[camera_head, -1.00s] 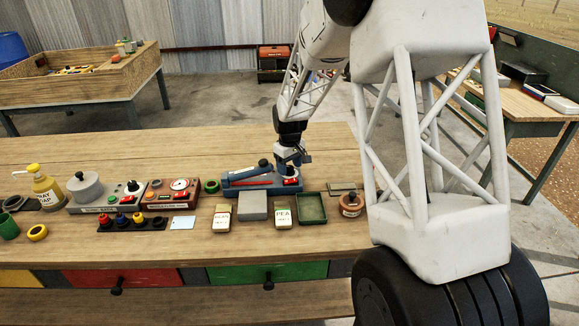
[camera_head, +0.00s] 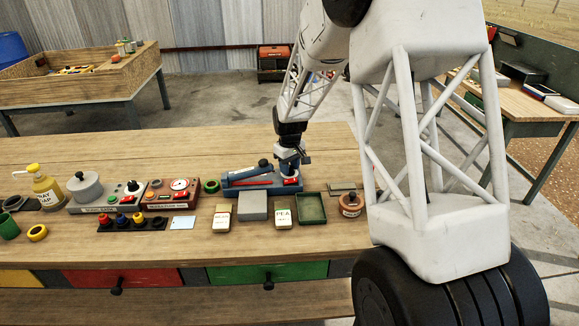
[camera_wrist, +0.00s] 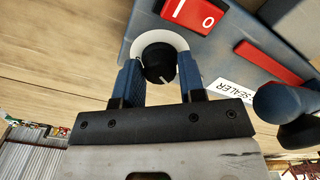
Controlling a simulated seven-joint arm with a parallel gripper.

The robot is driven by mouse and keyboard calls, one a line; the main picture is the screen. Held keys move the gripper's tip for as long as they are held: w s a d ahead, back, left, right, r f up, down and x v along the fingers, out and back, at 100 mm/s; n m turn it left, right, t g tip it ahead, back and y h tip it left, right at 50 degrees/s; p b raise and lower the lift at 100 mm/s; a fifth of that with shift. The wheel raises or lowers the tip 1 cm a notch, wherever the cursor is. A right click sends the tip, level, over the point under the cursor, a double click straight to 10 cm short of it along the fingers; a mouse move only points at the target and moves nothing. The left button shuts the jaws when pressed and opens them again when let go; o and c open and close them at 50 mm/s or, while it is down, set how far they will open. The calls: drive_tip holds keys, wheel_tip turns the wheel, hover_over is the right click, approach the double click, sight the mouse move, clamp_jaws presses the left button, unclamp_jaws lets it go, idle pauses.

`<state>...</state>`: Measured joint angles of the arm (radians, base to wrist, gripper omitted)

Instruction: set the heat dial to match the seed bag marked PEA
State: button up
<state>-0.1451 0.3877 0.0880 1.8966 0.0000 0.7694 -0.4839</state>
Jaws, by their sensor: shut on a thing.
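The blue bag sealer (camera_head: 240,184) lies on the bench in the head view, with a red switch at its right end. The wrist view shows its heat dial (camera_wrist: 160,70), a black knob with a white pointer line on a white ring. My gripper (camera_wrist: 160,80) has its two blue fingers on either side of the knob, shut on it. In the head view my gripper (camera_head: 289,170) hides the dial. The seed bag marked PEA (camera_head: 283,220) lies in front of the sealer, with small print I cannot read.
Another seed bag (camera_head: 222,219) with red lettering, a grey block (camera_head: 253,206), a green tray (camera_head: 312,208) and a brown round pot (camera_head: 351,205) stand close by. The bench behind the sealer is clear.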

drive_tip(key=shift+m, duration=0.3)
drive_tip(key=m, duration=0.5)
drive_tip(key=shift+m, duration=0.3)
drive_tip(key=m, duration=0.5)
drive_tip(key=shift+m, duration=0.3)
drive_tip(key=o, duration=0.9)
drive_tip(key=shift+r, duration=0.15)
drive_tip(key=shift+r, duration=3.8)
